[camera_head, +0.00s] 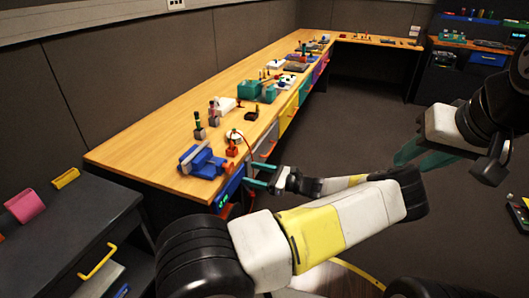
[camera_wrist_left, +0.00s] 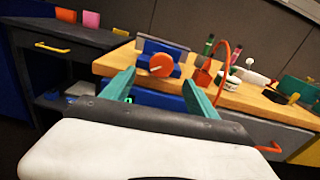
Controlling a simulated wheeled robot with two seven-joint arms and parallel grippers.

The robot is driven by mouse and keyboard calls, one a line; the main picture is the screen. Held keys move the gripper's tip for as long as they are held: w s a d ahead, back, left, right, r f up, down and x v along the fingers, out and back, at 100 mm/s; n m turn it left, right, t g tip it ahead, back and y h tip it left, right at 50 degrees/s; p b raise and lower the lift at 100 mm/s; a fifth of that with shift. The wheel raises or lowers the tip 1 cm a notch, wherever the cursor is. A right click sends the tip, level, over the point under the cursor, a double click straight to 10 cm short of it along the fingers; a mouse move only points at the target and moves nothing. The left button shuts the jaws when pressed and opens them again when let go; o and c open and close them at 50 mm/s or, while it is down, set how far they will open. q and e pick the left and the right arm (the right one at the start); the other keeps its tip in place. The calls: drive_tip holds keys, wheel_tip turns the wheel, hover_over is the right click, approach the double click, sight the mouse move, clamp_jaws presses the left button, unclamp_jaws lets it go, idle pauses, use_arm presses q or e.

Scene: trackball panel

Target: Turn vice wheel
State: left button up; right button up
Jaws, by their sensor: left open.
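The blue vice (camera_head: 203,162) stands at the near end of the wooden workbench, with a grey jaw plate on top. My left gripper (camera_head: 255,175) is in front of the bench edge, to the right of the vice. Its teal fingers are apart and empty in the left wrist view (camera_wrist_left: 160,88), with the wheel beyond them and framed between them, not touching. My right gripper (camera_head: 428,156) hangs at the right, far from the vice; its jaw opening is unclear.
A red object with a looping red cable (camera_head: 232,148) stands right of the vice. Small upright tools and a white item (camera_head: 224,105) stand behind it. The bench front has coloured drawers with protruding handles. A dark cabinet (camera_head: 60,225) stands at the left.

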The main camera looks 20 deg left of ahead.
sight(232, 166)
use_arm(q)
drive_tip(key=shift+m, duration=0.4)
drive_tip(key=a, duration=0.5)
drive_tip(key=w+a, duration=0.1)
drive_tip(key=a, duration=0.1)
drive_tip(key=shift+a+r, duration=0.15)
drive_tip(key=shift+a, duration=0.2)
drive_tip(key=shift+c, duration=0.5)
drive_tip(key=c, duration=1.2)
drive_tip(key=shift+c, duration=0.2)
drive_tip(key=shift+m, duration=0.4)
